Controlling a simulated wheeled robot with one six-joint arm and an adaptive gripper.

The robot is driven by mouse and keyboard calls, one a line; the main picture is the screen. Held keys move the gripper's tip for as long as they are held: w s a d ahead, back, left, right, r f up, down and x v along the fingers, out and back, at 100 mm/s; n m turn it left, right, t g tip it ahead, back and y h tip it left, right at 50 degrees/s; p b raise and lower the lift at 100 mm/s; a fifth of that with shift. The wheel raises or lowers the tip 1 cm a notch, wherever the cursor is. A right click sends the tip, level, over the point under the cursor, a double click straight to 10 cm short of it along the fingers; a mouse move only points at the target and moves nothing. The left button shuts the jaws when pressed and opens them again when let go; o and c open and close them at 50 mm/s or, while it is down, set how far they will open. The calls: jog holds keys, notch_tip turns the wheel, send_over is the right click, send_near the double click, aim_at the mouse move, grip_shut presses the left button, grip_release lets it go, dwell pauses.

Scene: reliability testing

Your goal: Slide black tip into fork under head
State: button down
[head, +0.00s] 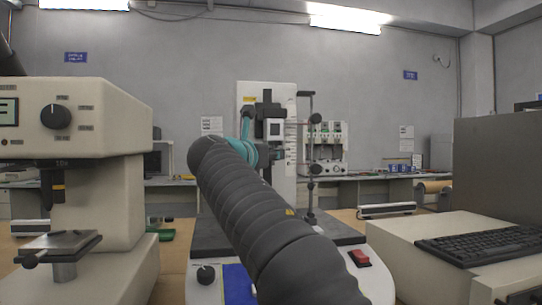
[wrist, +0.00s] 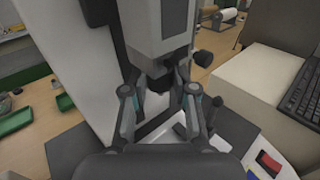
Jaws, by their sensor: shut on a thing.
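In the wrist view, the grey head (wrist: 160,28) of the test stand hangs directly in front of my gripper (wrist: 160,82). My gripper's two fingers reach up to a dark part (wrist: 158,80) just below the head and are shut on it. I cannot clearly tell the black tip from the fork in this dark area, or whether they touch. In the head view, the head (head: 274,129) is on a black rail (head: 267,104) in front of a white upright plate (head: 248,92). My dark, ribbed arm hides most of the gripper and the space below the head.
The stand's dark base (head: 210,238) lies below, with a black knob (head: 205,273) and a red switch (head: 360,258) in front. A cream instrument (head: 90,120) stands left. A cream case with a keyboard (head: 485,243) stands right. A thin post (head: 311,150) rises right of the head.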

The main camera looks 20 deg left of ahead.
dwell(0.4)
jog(key=c, duration=0.8)
grip_release()
jog(key=shift+c, duration=0.2)
